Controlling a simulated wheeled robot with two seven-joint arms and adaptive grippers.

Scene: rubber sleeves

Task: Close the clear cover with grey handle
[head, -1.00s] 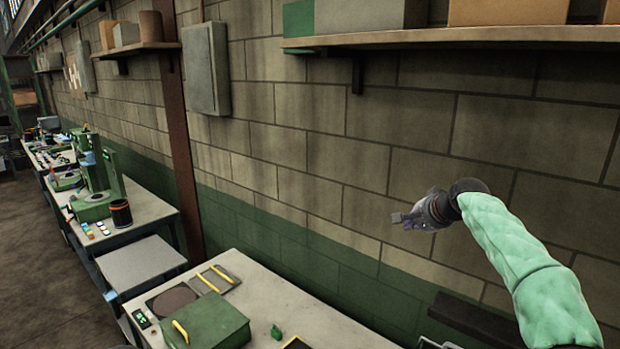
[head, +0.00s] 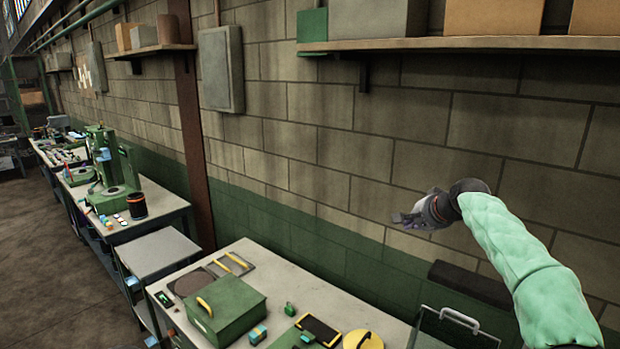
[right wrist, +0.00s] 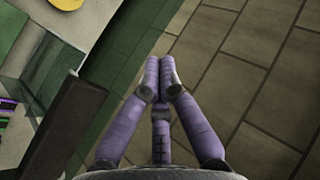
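A clear panel in a grey frame with a grey bar handle (head: 460,317) stands at the bottom right of the head view. It seems to be the cover, raised; its lower part is cut off by the picture edge. In the right wrist view a see-through panel (right wrist: 42,45) shows at the upper left, apart from the fingers. My right gripper (head: 401,218) is in front of the wall, above and left of the handle in the picture. Its purple fingers (right wrist: 160,68) are together at the tips, with nothing seen between them. My left gripper is not in view.
A bench (head: 285,278) runs along the wall. It carries a green box (head: 226,310) with a yellow handle, a black-and-yellow tray (head: 318,329) and a yellow round lid (head: 363,340). A dark ledge (head: 470,284) is on the wall below my right arm.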

